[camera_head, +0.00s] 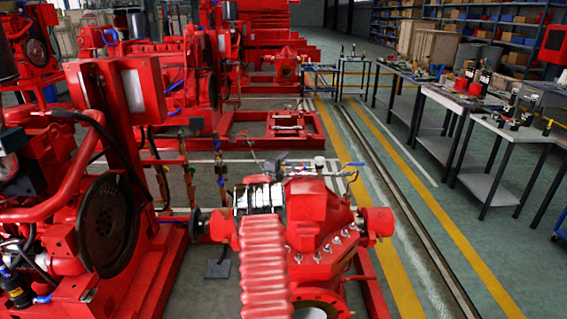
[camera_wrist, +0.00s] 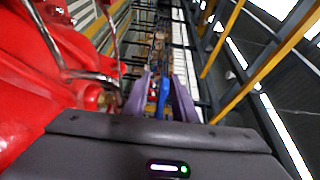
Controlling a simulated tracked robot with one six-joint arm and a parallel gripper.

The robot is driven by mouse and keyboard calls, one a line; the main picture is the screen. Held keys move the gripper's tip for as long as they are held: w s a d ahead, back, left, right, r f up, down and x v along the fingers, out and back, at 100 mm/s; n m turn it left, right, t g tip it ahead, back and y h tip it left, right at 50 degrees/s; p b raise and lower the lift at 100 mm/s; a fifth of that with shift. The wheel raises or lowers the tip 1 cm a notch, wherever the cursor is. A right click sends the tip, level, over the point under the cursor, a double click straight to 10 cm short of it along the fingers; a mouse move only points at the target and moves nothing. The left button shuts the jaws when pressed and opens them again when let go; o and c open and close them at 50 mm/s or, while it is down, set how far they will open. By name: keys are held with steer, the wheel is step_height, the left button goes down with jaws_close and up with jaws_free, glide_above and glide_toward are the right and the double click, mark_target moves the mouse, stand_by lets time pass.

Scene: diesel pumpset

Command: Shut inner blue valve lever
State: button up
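In the wrist view, a blue lever (camera_wrist: 163,97) stands between the two purple fingers of my gripper (camera_wrist: 160,84). The fingers are apart, with a gap on the left of the lever. The lever looks close to the right finger; I cannot tell if they touch. In the head view, a small blue lever (camera_head: 355,164) sits at the top right of the red pump (camera_head: 318,215).
In the wrist view, the red pump casing (camera_wrist: 35,85) and bent metal pipes (camera_wrist: 85,74) are close on the left. In the head view, a red engine (camera_head: 110,200) stands left of the pump. Worktables (camera_head: 455,100) with parts stand right, beyond open floor with yellow lines.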

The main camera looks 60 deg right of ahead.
steer(key=shift+c, duration=0.5)
jaws_close()
steer(key=shift+f, duration=0.2)
stand_by(0.6)
